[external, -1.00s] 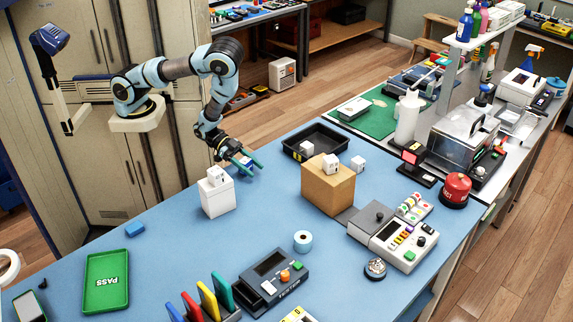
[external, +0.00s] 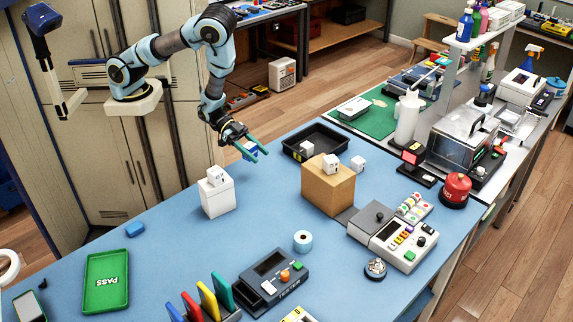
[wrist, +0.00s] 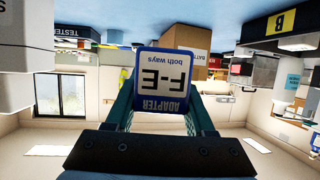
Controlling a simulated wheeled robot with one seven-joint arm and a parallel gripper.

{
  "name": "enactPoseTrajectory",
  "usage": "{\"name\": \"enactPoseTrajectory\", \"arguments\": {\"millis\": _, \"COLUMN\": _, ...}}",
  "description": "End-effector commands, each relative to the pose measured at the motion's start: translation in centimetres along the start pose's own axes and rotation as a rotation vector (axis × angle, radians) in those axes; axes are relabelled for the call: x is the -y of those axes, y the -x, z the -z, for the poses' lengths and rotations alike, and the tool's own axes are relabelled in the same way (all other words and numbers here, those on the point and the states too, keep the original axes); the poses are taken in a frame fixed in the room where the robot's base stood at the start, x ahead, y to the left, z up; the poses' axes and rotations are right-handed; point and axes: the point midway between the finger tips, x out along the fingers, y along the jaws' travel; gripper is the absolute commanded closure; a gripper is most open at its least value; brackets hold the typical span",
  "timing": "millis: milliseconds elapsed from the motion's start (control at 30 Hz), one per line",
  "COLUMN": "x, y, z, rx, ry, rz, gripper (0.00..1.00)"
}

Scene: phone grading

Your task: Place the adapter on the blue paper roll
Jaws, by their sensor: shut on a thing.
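My gripper (external: 257,146) is shut on the adapter (wrist: 163,79), a block with a blue and white label reading "F-E both ways". Between the green fingers, the adapter also shows as a small blue and white block in the external view (external: 249,151). It is held in the air above the far left part of the blue table, behind the white box. I cannot make out the roll in the wrist view.
A white box (external: 219,199) and a cardboard box (external: 328,190) each carry a small white cube. A black tray (external: 317,140) lies behind. The tester (external: 271,277) and coloured folders (external: 207,299) stand in front. The table between the white box and the roll is clear.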

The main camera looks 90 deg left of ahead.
Motion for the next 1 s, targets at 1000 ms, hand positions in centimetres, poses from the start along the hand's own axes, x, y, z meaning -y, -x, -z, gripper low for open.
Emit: {"name": "enactPoseTrajectory", "arguments": {"millis": 1000, "x": -16.3, "y": -28.2, "z": 16.4, "rx": 0.003, "ry": -0.207, "rz": -0.502, "gripper": 0.99}}
